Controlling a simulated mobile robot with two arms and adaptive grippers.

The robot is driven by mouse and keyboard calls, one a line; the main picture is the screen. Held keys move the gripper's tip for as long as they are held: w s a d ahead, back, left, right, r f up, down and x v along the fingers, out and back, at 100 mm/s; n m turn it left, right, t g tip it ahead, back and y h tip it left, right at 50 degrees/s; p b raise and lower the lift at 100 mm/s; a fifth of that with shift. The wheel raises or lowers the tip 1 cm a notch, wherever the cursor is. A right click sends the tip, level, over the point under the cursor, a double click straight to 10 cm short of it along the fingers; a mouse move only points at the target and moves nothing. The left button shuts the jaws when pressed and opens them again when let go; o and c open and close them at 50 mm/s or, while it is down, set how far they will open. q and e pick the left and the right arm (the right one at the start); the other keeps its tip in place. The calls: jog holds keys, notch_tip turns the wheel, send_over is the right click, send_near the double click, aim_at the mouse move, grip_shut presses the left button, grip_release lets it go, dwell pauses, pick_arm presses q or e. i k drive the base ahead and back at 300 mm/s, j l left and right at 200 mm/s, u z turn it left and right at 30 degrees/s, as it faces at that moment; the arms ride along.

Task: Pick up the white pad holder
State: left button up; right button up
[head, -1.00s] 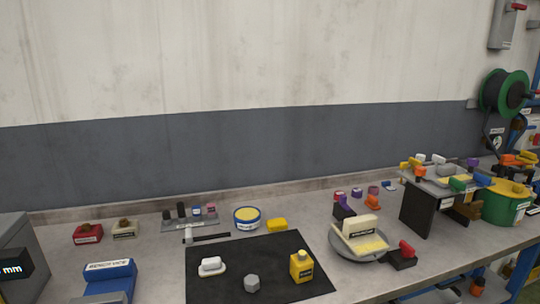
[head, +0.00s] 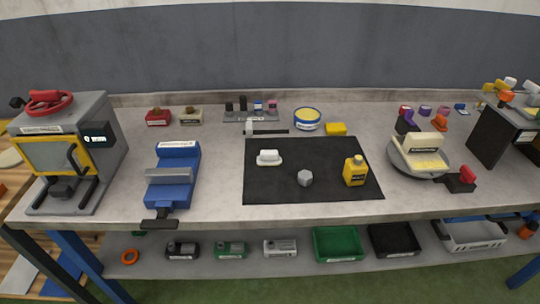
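The white pad holder (head: 268,158) looks like a small white block with a raised grip on a wider base. I take it to be the white piece at the upper left of the black mat (head: 315,185) on the workbench. Nothing touches or covers it. Neither of my grippers shows in the head view.
On the mat are a grey hex nut (head: 305,178) and a yellow bottle (head: 355,171). A blue vise (head: 173,176) stands left, a round dish (head: 419,158) with a cream block right. Bare bench lies between vise and mat.

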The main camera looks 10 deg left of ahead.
aim_at(267, 158)
jog(key=j+z, duration=0.35)
jog(key=k+j+z, duration=0.1)
jog(key=j+z, duration=0.15)
jog(key=z, duration=0.15)
jog(key=k+j+z, duration=0.15)
jog(key=j+z, duration=0.2)
